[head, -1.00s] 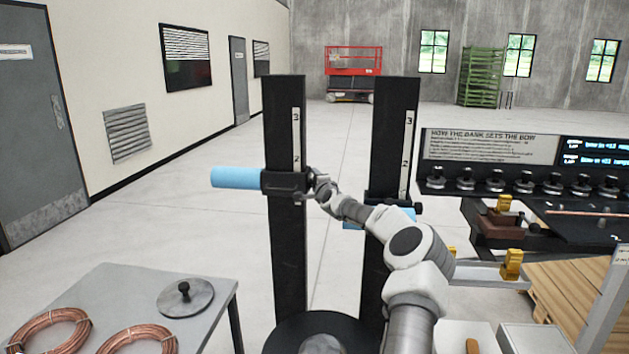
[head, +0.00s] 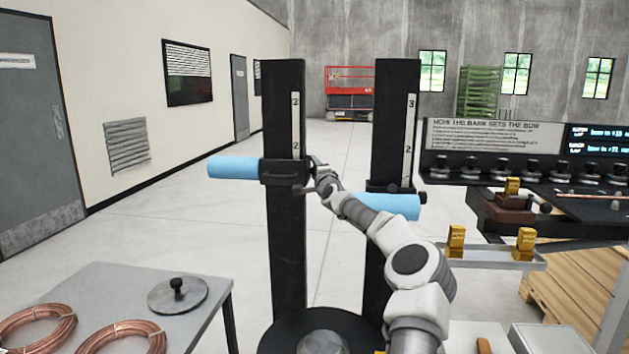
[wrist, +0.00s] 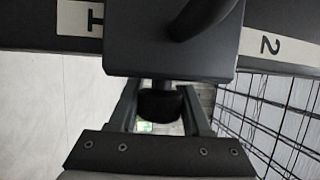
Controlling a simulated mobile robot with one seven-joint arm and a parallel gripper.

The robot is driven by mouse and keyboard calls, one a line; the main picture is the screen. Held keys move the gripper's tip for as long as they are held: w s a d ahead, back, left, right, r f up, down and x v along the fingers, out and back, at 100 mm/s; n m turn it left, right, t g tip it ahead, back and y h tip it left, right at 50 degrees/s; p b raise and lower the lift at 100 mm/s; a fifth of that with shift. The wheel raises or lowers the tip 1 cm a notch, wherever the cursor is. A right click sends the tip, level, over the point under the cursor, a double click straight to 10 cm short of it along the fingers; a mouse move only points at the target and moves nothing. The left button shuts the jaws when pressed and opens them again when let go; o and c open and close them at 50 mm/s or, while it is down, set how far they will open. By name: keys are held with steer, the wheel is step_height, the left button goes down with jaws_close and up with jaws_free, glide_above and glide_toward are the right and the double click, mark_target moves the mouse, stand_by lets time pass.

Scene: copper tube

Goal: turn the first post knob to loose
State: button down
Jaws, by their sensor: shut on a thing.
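The first post (head: 286,240), black with a white number scale, stands left of centre in the head view. A black carriage (head: 284,172) is on it, with a light blue cylinder (head: 233,168) out to the left. My gripper (head: 318,172) is at the carriage's right side. In the wrist view, the carriage (wrist: 170,55) spans the top, and its dark round knob (wrist: 158,104) sits on a short stem below it. My gripper (wrist: 160,112) is shut on the knob, one finger on each side. The knob's setting cannot be read.
A second black post (head: 397,110) stands close on the right, with another blue cylinder (head: 396,206) behind my arm. A grey table (head: 215,300) with copper coils (head: 38,325) is at lower left. A bench with several black knobs (head: 497,172) is at right.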

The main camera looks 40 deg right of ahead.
steer(key=b, duration=0.2)
steer(key=shift+t+b, duration=0.3)
steer(key=shift+b, duration=0.1)
steer(key=shift+r+b, duration=0.2)
steer(key=shift+b, duration=0.1)
steer(key=shift+c, duration=1.8)
jaws_free()
steer(key=shift+f, duration=0.1)
steer(key=shift+s, duration=0.1)
steer(key=b+v, duration=0.1)
steer(key=v, duration=1.6)
steer(key=shift+a+f, duration=0.25)
steer(key=shift+a, duration=0.05)
